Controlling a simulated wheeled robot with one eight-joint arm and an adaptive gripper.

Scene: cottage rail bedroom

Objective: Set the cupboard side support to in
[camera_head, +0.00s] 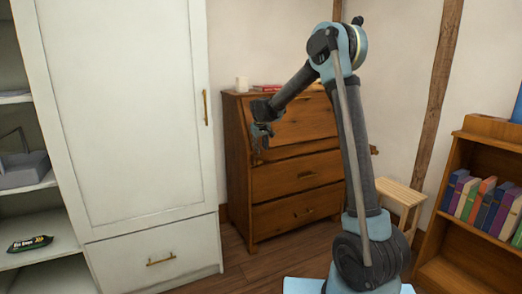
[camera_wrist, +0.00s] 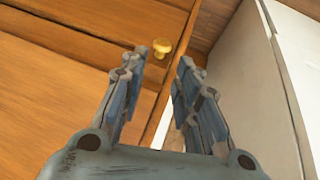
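The wooden cupboard (camera_head: 262,187) is a brown bureau with a sloped front and drawers below, standing against the back wall. A small brass knob (camera_wrist: 162,46) shows on its wood in the wrist view; it looks like the side support's knob, but I cannot be sure. How far the support stands out cannot be told. My gripper (camera_head: 262,137) is in front of the cupboard's upper left part. In the wrist view my gripper (camera_wrist: 163,66) is open, its fingers apart with nothing between them. The knob appears just beyond the fingertips, seemingly untouched.
A white wardrobe (camera_head: 130,110) stands left of the cupboard, with open shelves further left. A white cup (camera_head: 241,84) and a red book (camera_head: 267,87) lie on the cupboard's top. A wooden stool (camera_head: 400,193) and a bookcase (camera_head: 460,240) stand at right. Some wooden floor is free in front.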

